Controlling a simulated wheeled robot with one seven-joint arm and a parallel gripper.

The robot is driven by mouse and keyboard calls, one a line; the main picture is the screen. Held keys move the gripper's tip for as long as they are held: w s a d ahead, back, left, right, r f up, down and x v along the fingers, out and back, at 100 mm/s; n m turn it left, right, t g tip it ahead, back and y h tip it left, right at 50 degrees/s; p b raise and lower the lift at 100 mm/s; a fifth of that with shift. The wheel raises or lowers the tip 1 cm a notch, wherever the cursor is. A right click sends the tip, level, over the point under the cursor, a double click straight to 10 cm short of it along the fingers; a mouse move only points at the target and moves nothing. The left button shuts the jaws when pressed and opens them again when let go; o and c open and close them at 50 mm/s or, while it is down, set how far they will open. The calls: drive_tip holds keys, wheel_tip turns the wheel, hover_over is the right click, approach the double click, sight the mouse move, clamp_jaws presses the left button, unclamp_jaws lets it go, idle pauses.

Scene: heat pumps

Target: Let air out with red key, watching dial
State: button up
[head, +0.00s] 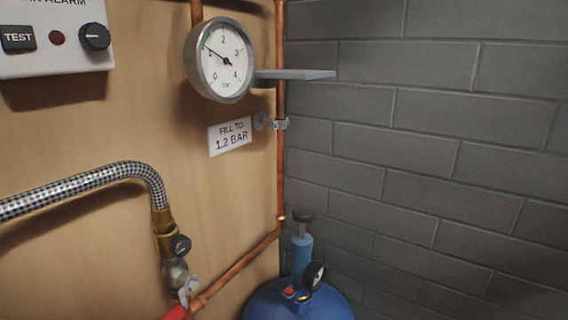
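The round dial (222,62) with a grey rim hangs at upper middle, marked 0 to 4. Its black needle points up and left, close to the 1, near a short green band. A sign (230,136) below it reads "FILL TO 1.2 BAR". I cannot make out a red key. A red handle-like piece (177,313) shows at the bottom edge by the pipe valve (180,278), mostly cut off. A small red spot (289,291) sits on top of the blue vessel (290,307). My gripper is not in view.
A braided hose (90,186) runs in from the left to a brass fitting (163,225). Copper pipe (281,185) climbs the corner. A grey shelf (295,75) juts out beside the dial. An alarm box (55,38) is at upper left. A grey block wall (440,150) fills the right.

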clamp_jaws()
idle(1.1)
